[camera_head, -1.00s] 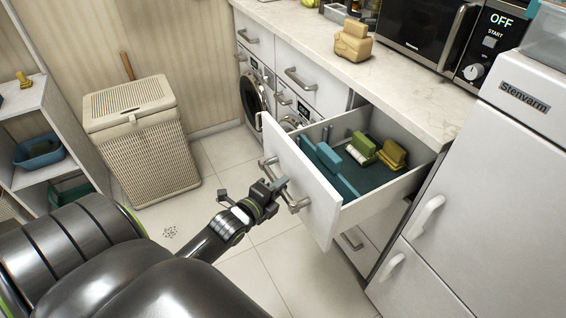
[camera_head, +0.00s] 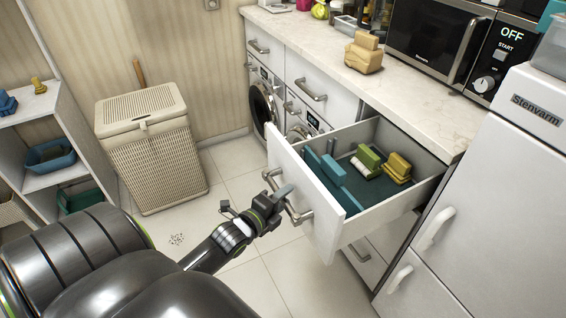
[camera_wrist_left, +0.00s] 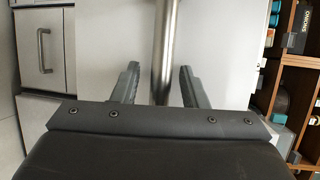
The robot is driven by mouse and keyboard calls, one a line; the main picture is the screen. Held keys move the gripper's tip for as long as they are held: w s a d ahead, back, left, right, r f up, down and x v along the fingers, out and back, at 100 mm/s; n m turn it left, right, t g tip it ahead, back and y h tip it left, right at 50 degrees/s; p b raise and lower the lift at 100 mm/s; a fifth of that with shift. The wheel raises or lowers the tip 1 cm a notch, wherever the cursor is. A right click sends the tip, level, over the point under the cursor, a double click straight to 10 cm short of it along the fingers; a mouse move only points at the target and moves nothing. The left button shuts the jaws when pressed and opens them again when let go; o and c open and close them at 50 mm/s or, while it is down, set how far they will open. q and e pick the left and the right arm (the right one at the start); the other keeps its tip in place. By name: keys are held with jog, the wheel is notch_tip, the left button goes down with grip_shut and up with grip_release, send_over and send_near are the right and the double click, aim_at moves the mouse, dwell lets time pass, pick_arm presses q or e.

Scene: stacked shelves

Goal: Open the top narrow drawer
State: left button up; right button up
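The top narrow drawer (camera_head: 392,214) stands well out from the cabinet under the counter, with its white front (camera_head: 304,192) facing my left arm. Its metal handle (camera_head: 305,216) also shows as an upright bar in the left wrist view (camera_wrist_left: 166,50). My left gripper (camera_head: 284,203) is at this handle. In the left wrist view, its two dark fingers (camera_wrist_left: 158,85) stand apart on either side of the bar, with a visible gap on the left. Contact on the right is unclear. My right gripper is not in view.
Inside the drawer are green (camera_head: 367,160), yellow (camera_head: 398,167) and blue (camera_head: 333,169) items. A white fridge (camera_head: 490,200) stands close at right. A wicker basket (camera_head: 160,165) and a shelf (camera_head: 50,110) stand at left, with open tiled floor between.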

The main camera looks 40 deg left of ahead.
pick_arm(q)
jog(key=s+r+b, duration=0.3)
jog(key=s+b, duration=0.1)
jog(key=s, duration=1.3)
jog(key=shift+s+r, duration=0.1)
dwell(0.7)
